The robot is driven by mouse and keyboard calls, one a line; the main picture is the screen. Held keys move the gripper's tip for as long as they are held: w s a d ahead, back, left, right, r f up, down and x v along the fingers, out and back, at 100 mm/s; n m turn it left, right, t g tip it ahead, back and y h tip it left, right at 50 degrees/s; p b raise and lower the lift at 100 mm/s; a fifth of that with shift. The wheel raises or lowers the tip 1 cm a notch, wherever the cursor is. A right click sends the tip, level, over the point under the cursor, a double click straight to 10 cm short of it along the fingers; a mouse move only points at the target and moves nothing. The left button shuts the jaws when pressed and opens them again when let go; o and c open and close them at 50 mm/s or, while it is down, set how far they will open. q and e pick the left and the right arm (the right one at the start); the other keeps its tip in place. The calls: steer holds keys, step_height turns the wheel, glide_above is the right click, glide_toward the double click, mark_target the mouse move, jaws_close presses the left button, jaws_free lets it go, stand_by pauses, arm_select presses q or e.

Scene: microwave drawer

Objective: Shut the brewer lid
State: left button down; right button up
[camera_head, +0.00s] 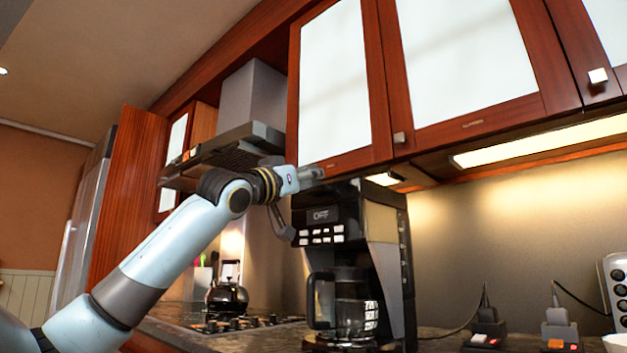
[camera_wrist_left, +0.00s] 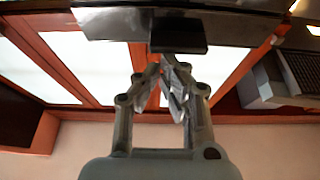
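The black and silver coffee brewer (camera_head: 383,245) stands upright on the counter, with a glass carafe (camera_head: 352,305) in its bay. Its lid is at the top (camera_head: 350,188), partly hidden by my gripper, and I cannot tell how far it is raised. My left gripper (camera_head: 312,173) is level with the brewer's upper front edge, close to the lid. In the left wrist view its two fingers (camera_wrist_left: 163,70) are together with nothing between them. A dark tab (camera_wrist_left: 178,33) on a grey edge lies just beyond the fingertips. My right gripper is not in view.
Wall cabinets (camera_head: 470,70) with white panels hang just above the brewer. A range hood (camera_head: 240,130) and a kettle (camera_head: 227,296) on the stove are to the left. Plugs with cords (camera_head: 485,325) lie on the counter at right.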

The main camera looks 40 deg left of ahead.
arm_select(q)
steer(key=shift+f, duration=0.15)
